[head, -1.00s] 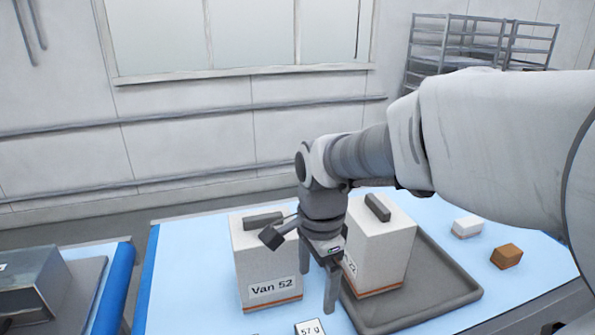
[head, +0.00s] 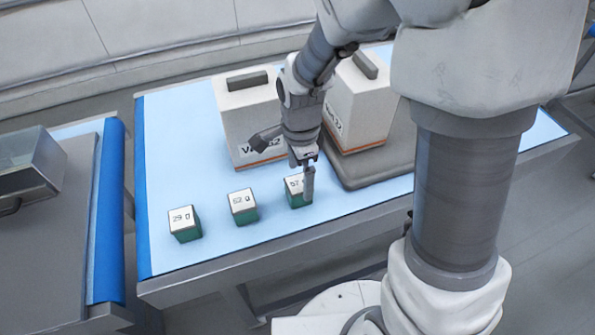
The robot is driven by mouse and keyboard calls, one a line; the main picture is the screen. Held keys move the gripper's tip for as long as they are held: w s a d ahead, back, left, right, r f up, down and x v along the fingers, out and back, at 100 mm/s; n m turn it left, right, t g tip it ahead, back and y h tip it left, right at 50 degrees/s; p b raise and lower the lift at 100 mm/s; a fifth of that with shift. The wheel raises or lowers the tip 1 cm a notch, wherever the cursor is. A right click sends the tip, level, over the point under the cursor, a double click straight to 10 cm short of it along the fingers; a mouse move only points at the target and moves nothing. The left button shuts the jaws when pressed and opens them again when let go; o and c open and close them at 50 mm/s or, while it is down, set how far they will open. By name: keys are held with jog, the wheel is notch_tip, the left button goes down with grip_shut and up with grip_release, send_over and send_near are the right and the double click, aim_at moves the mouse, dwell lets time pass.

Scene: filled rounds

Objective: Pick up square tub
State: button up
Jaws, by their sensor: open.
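Three small square tubs with green sides and white labelled tops stand in a row near the front of the blue table. The left tub (head: 185,224) reads 29 g. The middle tub (head: 243,207) reads 62 g. The right tub (head: 295,198) reads 57 g in part, its right side covered by my gripper. My gripper (head: 303,188) is open and points down at the right tub. One finger shows in front of this tub's right side. The other finger is not clear, and I cannot tell whether either touches the tub.
Two white boxes with dark handles, a left box (head: 246,115) and a right box (head: 357,110), stand behind the tubs. The right box is on a grey tray (head: 385,165). Another table (head: 60,215) with a metal container (head: 24,168) is at left. The blue surface left of the tubs is clear.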

aim_at(299, 183)
jog(key=shift+w+a+f+p, duration=0.1)
jog(key=shift+f+p, duration=0.3)
jog(key=shift+f, duration=2.2)
jog(key=c, duration=1.4)
jog(key=shift+r, duration=0.1)
